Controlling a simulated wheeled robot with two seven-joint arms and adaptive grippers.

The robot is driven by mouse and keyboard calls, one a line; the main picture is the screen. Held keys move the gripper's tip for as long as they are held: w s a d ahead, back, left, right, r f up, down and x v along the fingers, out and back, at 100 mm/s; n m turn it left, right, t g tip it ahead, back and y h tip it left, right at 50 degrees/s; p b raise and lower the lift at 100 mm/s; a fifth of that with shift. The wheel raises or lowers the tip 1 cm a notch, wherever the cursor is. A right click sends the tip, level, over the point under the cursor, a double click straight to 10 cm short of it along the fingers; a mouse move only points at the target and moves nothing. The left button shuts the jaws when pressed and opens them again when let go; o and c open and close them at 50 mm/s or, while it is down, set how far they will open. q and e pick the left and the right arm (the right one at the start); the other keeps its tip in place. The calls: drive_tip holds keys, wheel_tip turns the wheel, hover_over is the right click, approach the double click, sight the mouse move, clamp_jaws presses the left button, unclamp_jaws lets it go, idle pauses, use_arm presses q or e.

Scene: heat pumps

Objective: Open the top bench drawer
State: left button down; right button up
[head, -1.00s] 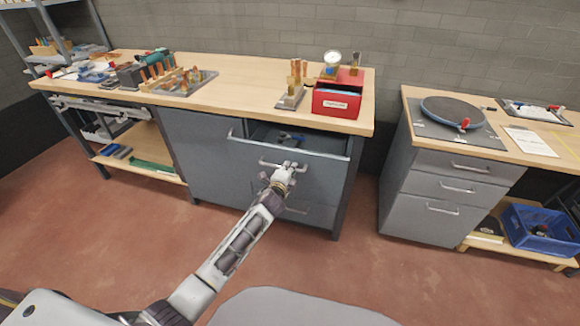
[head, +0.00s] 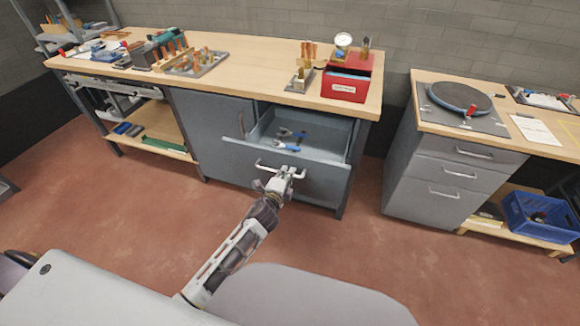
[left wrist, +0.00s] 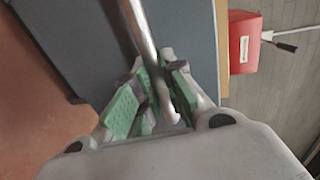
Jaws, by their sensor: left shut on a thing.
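The top bench drawer (head: 318,174) is a grey-blue drawer under the wooden workbench, and it stands well out from the cabinet. Blue-handled tools (head: 287,145) lie inside it. Its bar handle (head: 262,166) runs across the drawer front. My left gripper (head: 285,176) is at the right part of this handle, shut on it. In the left wrist view the metal handle bar (left wrist: 143,45) runs down between the green-padded fingers (left wrist: 150,105). My right gripper is not in view.
A red box (head: 346,88) and a gauge stand on the workbench (head: 250,62) above the drawer. A second grey drawer cabinet (head: 430,185) with a round turntable on top stands to the right. The red-brown floor (head: 130,220) in front is open.

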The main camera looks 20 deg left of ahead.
use_arm(q)
drive_tip(key=shift+v, duration=0.85)
drive_tip(key=shift+f, duration=0.25)
drive_tip(key=c, duration=1.5)
unclamp_jaws()
drive_tip(key=shift+s, duration=0.1)
drive_tip(key=shift+v, duration=5.85)
drive_tip(key=shift+s, duration=0.1)
